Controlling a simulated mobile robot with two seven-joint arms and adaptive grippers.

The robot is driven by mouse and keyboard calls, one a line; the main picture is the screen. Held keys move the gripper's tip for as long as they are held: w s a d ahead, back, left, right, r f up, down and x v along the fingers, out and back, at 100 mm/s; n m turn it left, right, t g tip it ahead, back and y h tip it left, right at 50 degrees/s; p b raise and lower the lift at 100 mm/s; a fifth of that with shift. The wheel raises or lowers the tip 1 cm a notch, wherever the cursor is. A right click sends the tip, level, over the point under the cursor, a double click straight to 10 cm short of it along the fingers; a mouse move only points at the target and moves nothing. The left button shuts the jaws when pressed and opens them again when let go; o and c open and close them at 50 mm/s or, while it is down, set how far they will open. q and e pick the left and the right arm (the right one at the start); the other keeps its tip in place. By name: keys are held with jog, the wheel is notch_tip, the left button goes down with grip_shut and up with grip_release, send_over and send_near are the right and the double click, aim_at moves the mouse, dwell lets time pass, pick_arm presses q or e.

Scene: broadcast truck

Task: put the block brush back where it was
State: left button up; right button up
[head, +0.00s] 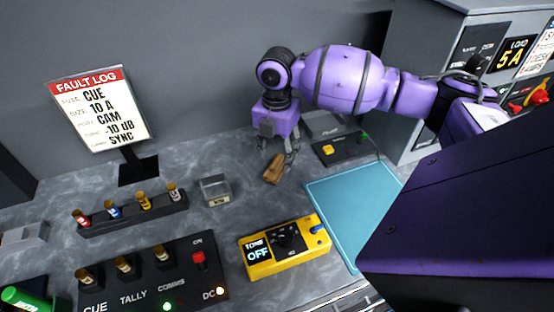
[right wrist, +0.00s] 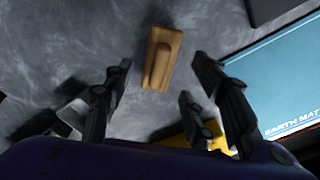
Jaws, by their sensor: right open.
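The block brush (head: 273,169) is a small brown wooden block on the grey worktop, left of the blue mat. My right gripper (head: 277,152) is open and empty, pointing down just above and behind the brush. In the right wrist view the brush (right wrist: 162,58) lies ahead between the spread fingers, with bare worktop around it. My left gripper is not in view.
The blue earth mat (head: 350,205) lies to the right. A yellow tone box (head: 285,262) stands in front, and a small clear-topped box (head: 216,190) to the left. A dark box with a yellow button (head: 342,148) is behind. A fuse rack (head: 130,213) and fuse panel (head: 140,280) are further left.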

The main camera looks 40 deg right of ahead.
aim_at(277, 160)
notch_tip(277, 160, up, 9)
jog(key=shift+f, duration=0.15)
dwell(0.4)
